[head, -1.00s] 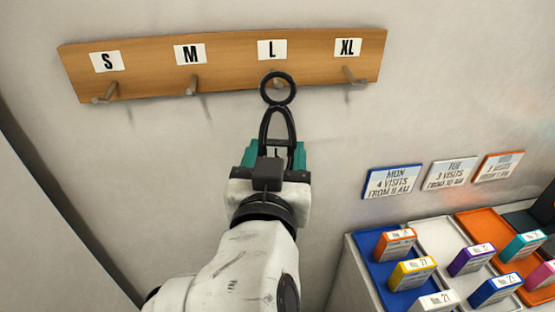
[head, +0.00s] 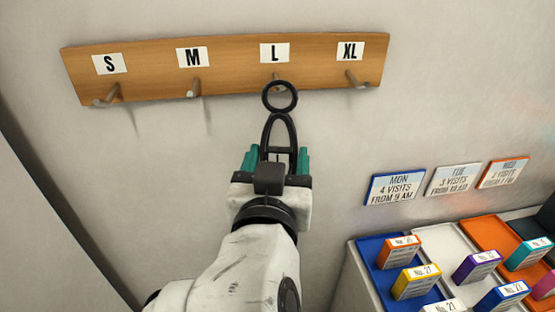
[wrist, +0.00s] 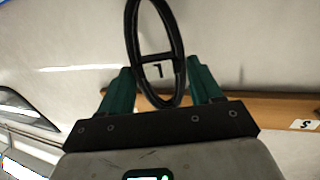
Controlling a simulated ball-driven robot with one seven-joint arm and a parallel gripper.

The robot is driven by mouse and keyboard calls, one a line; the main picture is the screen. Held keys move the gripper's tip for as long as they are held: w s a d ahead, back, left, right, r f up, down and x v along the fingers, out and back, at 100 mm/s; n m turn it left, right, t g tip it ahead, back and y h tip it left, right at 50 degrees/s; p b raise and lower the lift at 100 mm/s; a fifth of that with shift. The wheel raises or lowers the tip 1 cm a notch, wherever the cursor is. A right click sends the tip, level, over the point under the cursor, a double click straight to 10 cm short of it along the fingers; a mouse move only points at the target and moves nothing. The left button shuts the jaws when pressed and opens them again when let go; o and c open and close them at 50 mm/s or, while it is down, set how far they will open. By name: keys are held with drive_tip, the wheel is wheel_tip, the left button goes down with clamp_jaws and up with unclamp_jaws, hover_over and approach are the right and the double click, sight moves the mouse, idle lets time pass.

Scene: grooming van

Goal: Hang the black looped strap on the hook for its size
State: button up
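The black looped strap (head: 266,130) has a round ring above a long loop with a crossbar. In the head view it stands upright below the L label (head: 275,53), its ring at the L hook (head: 276,76). I cannot tell whether the ring is around the hook or in front of it. My gripper (head: 277,158) has its teal fingers on either side of the strap's lower loop, with narrow gaps. The wrist view shows the gripper (wrist: 162,85) apart around the loop (wrist: 177,35), with an upside-down L on a tag at the crossbar.
The wooden rail (head: 235,66) also carries the S hook (head: 107,97), M hook (head: 194,88) and XL hook (head: 355,79). Day signs (head: 395,187) and a counter of coloured trays (head: 365,245) with small boxes lie at the right. Wall below S and M is clear.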

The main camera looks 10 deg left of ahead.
drive_tip(key=o, duration=0.4)
drive_tip(key=shift+s, duration=0.1)
drive_tip(key=s+b, duration=0.3)
drive_tip(key=s, duration=0.7)
drive_tip(key=shift+s+d, duration=0.15)
drive_tip(key=shift+s, duration=0.2)
